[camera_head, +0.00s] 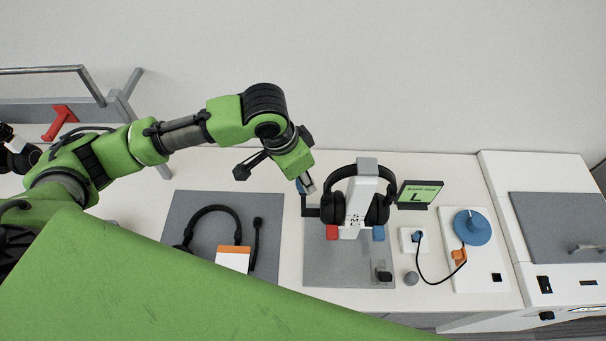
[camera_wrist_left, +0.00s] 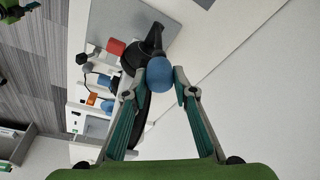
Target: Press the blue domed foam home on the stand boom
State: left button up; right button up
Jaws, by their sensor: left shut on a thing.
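My left gripper (camera_head: 306,184) is shut on the blue domed foam (camera_wrist_left: 160,73), which sits between its fingertips in the left wrist view. In the head view only a bit of the foam (camera_head: 299,186) shows beside the fingers. The white headset stand (camera_head: 361,195) carries a black headset (camera_head: 380,209). The black stand boom (camera_head: 310,211) sticks out at the stand's left, just below the gripper. In the left wrist view the dark boom (camera_wrist_left: 154,40) comes right up to the foam; I cannot tell whether they touch. My right gripper is not in view.
An "L" sign (camera_head: 419,194), a grey ball (camera_head: 411,278) and a blue disc (camera_head: 472,227) are to the right. Another headset (camera_head: 238,228) lies on the left grey mat (camera_head: 190,205).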

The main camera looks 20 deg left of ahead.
pick_arm(q)
jog(key=shift+f, duration=0.75)
jog(key=o, duration=0.8)
jog(key=shift+r, duration=0.25)
jog(key=v, duration=1.1)
jog(key=shift+r, duration=0.25)
jog(key=shift+s, duration=0.1)
